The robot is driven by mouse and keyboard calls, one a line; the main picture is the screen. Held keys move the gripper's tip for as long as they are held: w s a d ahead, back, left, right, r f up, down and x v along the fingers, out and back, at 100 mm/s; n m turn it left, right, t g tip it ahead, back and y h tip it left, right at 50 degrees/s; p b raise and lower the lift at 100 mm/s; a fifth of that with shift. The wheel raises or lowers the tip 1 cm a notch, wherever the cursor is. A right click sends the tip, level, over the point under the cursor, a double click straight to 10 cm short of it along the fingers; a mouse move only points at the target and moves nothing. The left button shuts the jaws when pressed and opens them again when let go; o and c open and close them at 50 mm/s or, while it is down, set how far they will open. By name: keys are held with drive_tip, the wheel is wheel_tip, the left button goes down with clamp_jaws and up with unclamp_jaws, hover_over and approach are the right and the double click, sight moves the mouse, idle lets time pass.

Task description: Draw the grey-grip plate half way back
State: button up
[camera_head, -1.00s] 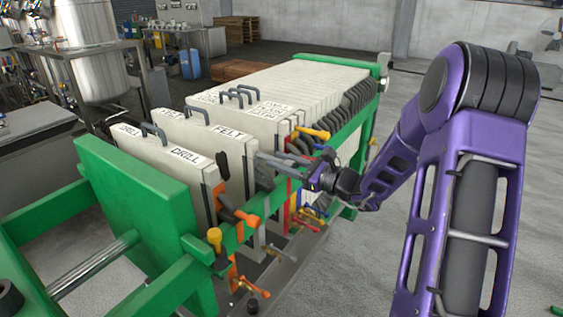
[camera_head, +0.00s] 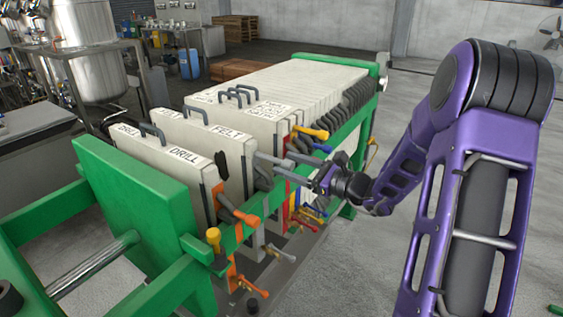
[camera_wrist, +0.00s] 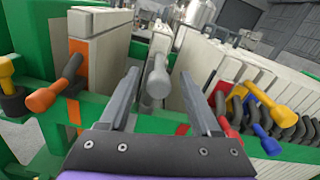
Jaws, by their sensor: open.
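The plate with the grey grip (camera_wrist: 157,82) stands upright in the wrist view, apart from its neighbours. It appears to be the plate labelled FELT (camera_head: 205,138) in the head view, hanging between the DRILL plate and the long pale stack. My gripper (camera_wrist: 160,98) is open, with one finger on each side of the grey grip in the picture. I cannot tell whether either finger touches it. In the head view my gripper (camera_head: 268,166) reaches in from the right at the FELT plate's near edge, and the grip is hard to make out there.
The DRILL plate (camera_head: 170,165) with an orange grip (camera_head: 245,217) stands nearer the green end plate (camera_head: 130,205). The pale stack (camera_head: 310,85) is behind FELT. A green side rail (camera_wrist: 225,137) runs below my fingers. Red, yellow and blue grips crowd the right.

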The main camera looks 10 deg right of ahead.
drive_tip(key=v, duration=1.4)
drive_tip(key=shift+s+d+p, duration=0.2)
drive_tip(key=shift+s+p, duration=0.05)
drive_tip(key=shift+p, duration=0.1)
drive_tip(key=shift+w, duration=0.15)
